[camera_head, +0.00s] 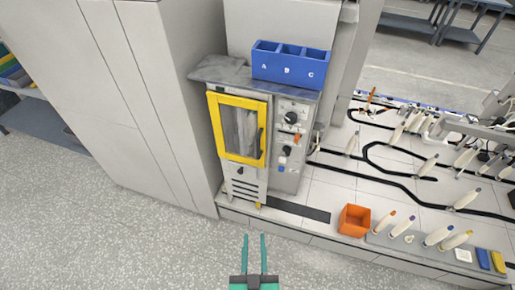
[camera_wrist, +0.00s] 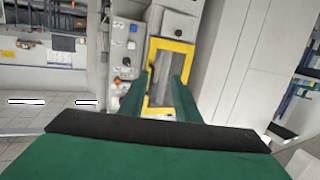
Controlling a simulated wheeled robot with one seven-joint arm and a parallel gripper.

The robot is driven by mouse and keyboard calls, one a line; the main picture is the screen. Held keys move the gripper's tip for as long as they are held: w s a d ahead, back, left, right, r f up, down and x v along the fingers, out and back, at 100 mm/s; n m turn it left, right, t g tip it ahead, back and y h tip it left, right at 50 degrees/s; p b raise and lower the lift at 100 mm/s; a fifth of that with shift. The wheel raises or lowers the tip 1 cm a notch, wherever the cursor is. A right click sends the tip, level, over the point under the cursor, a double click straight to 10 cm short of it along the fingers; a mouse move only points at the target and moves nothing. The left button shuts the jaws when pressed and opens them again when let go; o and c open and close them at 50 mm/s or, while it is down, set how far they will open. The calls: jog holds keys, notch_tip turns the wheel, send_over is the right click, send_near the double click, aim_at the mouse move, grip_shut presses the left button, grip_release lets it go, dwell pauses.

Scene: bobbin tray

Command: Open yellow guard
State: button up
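The yellow guard (camera_head: 213,126) is a yellow-framed door with a clear pane on the front of a grey machine. It looks shut, and a dark handle (camera_head: 261,143) sits on its right side in the head view. In the wrist view the yellow guard (camera_wrist: 172,46) lies ahead, partly hidden by my gripper's fingers. My gripper (camera_head: 254,237) is green, with two long fingers held apart and nothing between them. It is above the floor, in front of and below the guard, clear of it. The wrist view also shows my gripper (camera_wrist: 158,85) open.
A control panel (camera_head: 290,135) with knobs is right of the guard. An orange box (camera_head: 354,220) and several bobbins stand on the bench at right. Tall grey cabinets (camera_head: 130,100) stand left. The floor in front is clear.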

jog(key=w+r, duration=0.3)
jog(key=w, duration=0.7)
jog(key=m+t+h, duration=0.1)
jog(key=m+h, duration=0.1)
send_near(258, 149)
jog(key=w, duration=0.3)
jog(key=w+d, duration=0.1)
jog(key=w, duration=0.6)
jog(key=shift+w+d+f, duration=0.2)
jog(key=shift+w+f, duration=0.05)
jog(key=shift+f, duration=0.05)
jog(key=shift+a, duration=0.1)
grip_shut()
